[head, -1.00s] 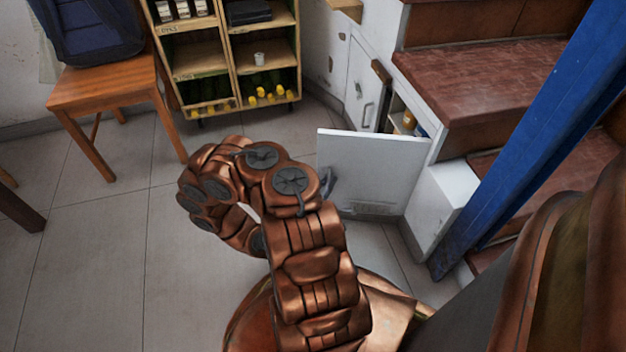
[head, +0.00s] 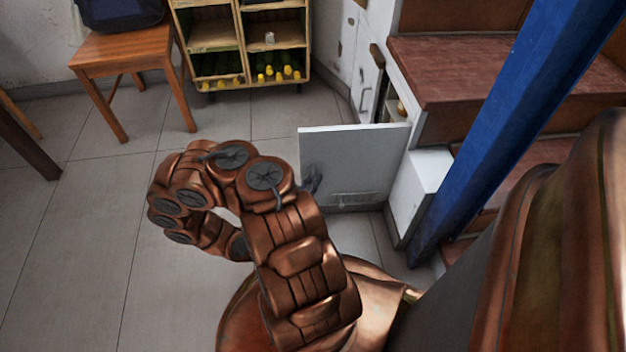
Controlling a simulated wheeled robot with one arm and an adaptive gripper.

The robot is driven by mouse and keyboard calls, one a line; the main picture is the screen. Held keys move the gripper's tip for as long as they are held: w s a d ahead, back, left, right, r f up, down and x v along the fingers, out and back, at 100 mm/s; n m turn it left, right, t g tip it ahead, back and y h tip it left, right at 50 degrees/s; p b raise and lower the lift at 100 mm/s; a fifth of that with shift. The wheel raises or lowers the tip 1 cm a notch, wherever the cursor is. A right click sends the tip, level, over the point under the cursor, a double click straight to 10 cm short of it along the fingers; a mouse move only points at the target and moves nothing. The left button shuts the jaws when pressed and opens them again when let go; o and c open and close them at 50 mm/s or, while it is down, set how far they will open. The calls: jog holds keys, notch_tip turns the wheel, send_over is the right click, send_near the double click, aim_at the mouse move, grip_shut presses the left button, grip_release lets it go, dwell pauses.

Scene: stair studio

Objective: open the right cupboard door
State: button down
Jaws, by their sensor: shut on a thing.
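The right cupboard door (head: 352,160) is a white panel under the stairs. It stands swung well out from the cupboard front, its hinge side at the right and its free edge at the left. My copper arm (head: 295,255) reaches up from the bottom and bends over to the left of the door. A small dark part of my gripper (head: 314,180) shows beside the arm at the door's free-edge side, shut at the handle. My arm hides most of the gripper and the handle.
The left cupboard door (head: 367,85) is shut, with a grey handle. Brick-red stairs (head: 460,70) and a blue post (head: 500,110) stand at the right. A bottle shelf (head: 245,45) and a wooden chair (head: 135,55) stand behind.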

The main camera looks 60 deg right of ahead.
jog(key=shift+s, duration=0.25)
jog(key=c, duration=1.2)
grip_release()
jog(key=shift+w, duration=0.15)
jog(key=shift+a, duration=0.1)
jog(key=a, duration=1.2)
jog(key=shift+w, duration=0.45)
